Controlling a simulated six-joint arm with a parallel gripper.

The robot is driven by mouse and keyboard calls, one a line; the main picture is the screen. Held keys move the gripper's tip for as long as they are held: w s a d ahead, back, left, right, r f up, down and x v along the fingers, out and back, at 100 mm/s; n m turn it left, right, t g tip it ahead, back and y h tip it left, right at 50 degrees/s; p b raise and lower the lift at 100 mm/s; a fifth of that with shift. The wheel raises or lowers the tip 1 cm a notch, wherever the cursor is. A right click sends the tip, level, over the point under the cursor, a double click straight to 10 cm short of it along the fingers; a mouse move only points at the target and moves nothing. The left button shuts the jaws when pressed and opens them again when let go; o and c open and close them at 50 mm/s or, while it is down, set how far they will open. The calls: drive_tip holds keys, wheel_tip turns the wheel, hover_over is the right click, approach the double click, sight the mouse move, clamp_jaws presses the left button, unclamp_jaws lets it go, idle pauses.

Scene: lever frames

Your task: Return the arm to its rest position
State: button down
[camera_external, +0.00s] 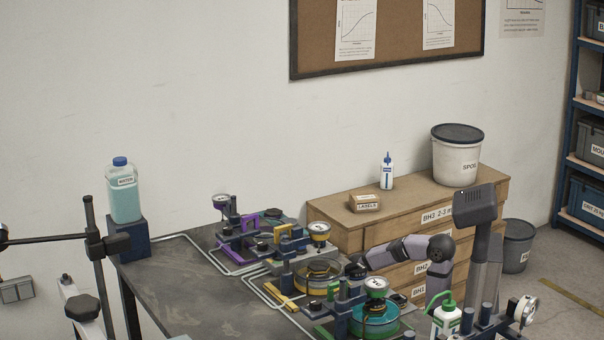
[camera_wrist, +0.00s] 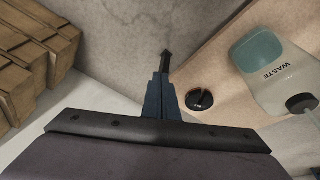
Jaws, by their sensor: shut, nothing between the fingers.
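In the wrist view my gripper (camera_wrist: 166,58) is shut, its blue fingers together with dark tips and nothing between them. In the external view my purple-grey arm is bent at the right of the table, with its dark wrist near the lever frames; the fingertips are hard to make out there. One lever frame with a purple lever (camera_external: 240,250) stands at the back. One with a yellow ring (camera_external: 318,272) is in the middle. One with a green ring (camera_external: 375,320) is at the front, close below my wrist.
A WATER bottle (camera_external: 124,190) stands on a blue block at the table's left. A WASTE bottle (camera_wrist: 268,70) and a black round piece (camera_wrist: 200,99) are right of my fingers. A wooden drawer cabinet (camera_external: 340,222) stands behind. The table's left part (camera_external: 185,290) is clear.

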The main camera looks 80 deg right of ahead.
drive_tip(key=s+a+f+g+y+p, duration=0.2)
drive_tip(key=s+a+f+g+p, duration=0.15)
drive_tip(key=s+a, duration=0.5)
drive_tip(key=s+a+r+n+p, duration=0.2)
drive_tip(key=a+r+n+p, duration=0.15)
drive_tip(key=r+p, duration=0.2)
wheel_tip(320, 180, up, 36)
drive_tip(key=p, duration=3.7)
drive_tip(key=shift+f+m, duration=0.1)
drive_tip(key=shift+m, duration=0.15)
